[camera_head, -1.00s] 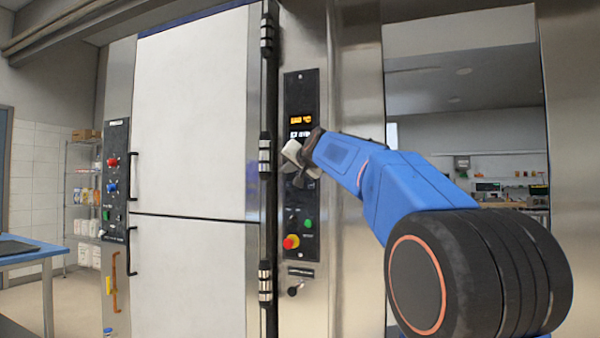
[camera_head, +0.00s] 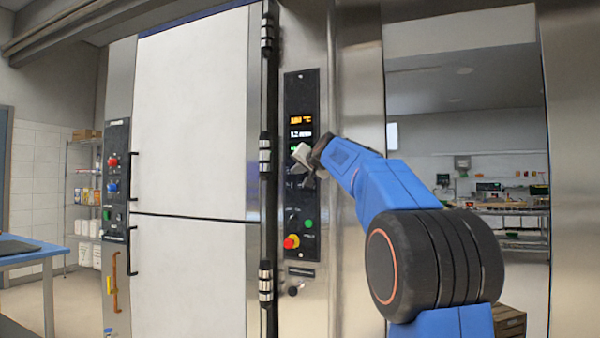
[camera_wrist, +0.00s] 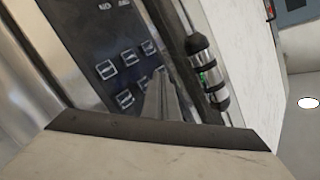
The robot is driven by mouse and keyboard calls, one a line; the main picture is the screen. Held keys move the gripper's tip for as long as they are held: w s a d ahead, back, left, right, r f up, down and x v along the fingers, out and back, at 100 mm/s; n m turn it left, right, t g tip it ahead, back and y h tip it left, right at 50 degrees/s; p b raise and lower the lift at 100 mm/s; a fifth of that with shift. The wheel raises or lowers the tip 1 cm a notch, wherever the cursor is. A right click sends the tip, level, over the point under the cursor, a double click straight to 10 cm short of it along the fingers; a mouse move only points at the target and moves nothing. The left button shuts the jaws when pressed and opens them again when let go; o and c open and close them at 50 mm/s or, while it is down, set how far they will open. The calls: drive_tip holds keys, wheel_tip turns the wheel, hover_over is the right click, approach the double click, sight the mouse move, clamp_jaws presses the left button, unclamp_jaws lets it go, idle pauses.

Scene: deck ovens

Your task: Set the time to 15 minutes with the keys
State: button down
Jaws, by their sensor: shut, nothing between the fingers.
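The black control panel (camera_head: 309,232) is set in the steel face right of the tall oven door. Its orange display (camera_head: 300,120) is lit, with a white display (camera_head: 300,134) under it; I cannot read either surely. My gripper (camera_head: 300,158) is shut and empty, in front of the panel just below the displays, and hides part of the keys. In the wrist view several square keys (camera_wrist: 107,70) show in two rows. The shut fingertips (camera_wrist: 161,85) are close to the right-hand keys; I cannot tell whether they touch one.
Below the keys are a green button (camera_head: 309,223) and a red knob (camera_head: 291,242) on yellow. The door hinges (camera_head: 265,150) stand out left of the panel. A second panel (camera_head: 116,175) and door handles are further left. An open passage shows at right.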

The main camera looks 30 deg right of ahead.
drive_tip(key=shift+w+d, duration=0.3)
drive_tip(key=shift+d, duration=0.15)
drive_tip(key=shift+d, duration=0.1)
idle(1.8)
drive_tip(key=shift+w+d, duration=0.2)
drive_tip(key=shift+w, duration=0.05)
